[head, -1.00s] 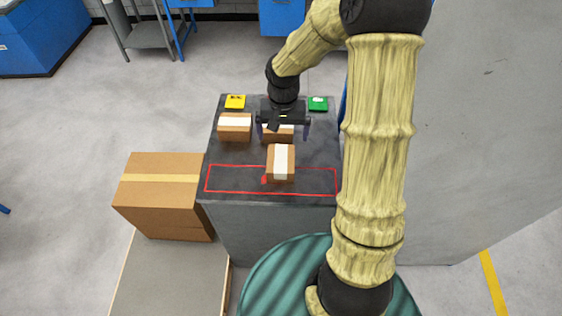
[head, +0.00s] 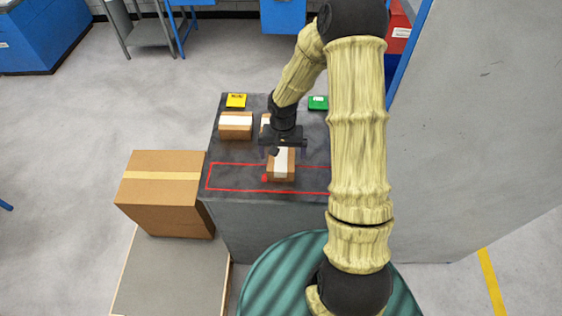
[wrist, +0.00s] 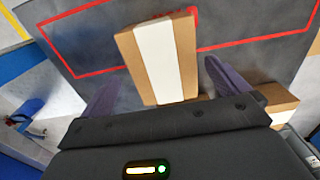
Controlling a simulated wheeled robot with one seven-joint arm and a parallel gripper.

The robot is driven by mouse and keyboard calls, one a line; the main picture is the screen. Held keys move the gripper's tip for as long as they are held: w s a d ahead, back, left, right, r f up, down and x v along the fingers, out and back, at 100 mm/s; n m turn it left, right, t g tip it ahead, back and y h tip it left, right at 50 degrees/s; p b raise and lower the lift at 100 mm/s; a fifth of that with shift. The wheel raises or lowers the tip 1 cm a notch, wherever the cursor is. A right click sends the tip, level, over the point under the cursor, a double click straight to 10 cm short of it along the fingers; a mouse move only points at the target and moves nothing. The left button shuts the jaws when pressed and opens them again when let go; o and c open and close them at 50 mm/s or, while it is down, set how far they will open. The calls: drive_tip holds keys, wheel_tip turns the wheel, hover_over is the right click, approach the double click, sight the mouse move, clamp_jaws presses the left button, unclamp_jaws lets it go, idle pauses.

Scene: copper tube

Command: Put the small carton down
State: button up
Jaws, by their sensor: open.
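A small carton (head: 281,169) with a white label stands on the dark table top (head: 310,150), partly over the red outlined rectangle (head: 235,190). My gripper (head: 282,150) is above the far part of this carton and hides some of it. In the wrist view the carton (wrist: 160,60) lies between and ahead of the two purple fingers of my open gripper (wrist: 163,85). A clear gap shows beside the right finger; whether the fingers reach down around the carton I cannot tell.
A yellow item (head: 236,101) and a green item (head: 318,103) lie at the back. A large box (head: 160,195) stands left of the table.

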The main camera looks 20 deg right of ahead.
sight(281, 156)
drive_tip(key=shift+w+a+f+p, duration=0.1)
drive_tip(key=shift+f+p, duration=0.25)
drive_tip(key=shift+f, duration=0.85)
drive_tip(key=shift+w+a+f+p, duration=0.1)
drive_tip(key=shift+f+p, duration=0.25)
drive_tip(key=shift+f, duration=0.85)
drive_tip(key=shift+c, duration=0.2)
drive_tip(key=c, duration=1.3)
drive_tip(key=shift+r, duration=0.15)
wheel_tip(281, 156, up, 10)
drive_tip(key=shift+f+b, duration=0.1)
drive_tip(key=shift+b, duration=0.65)
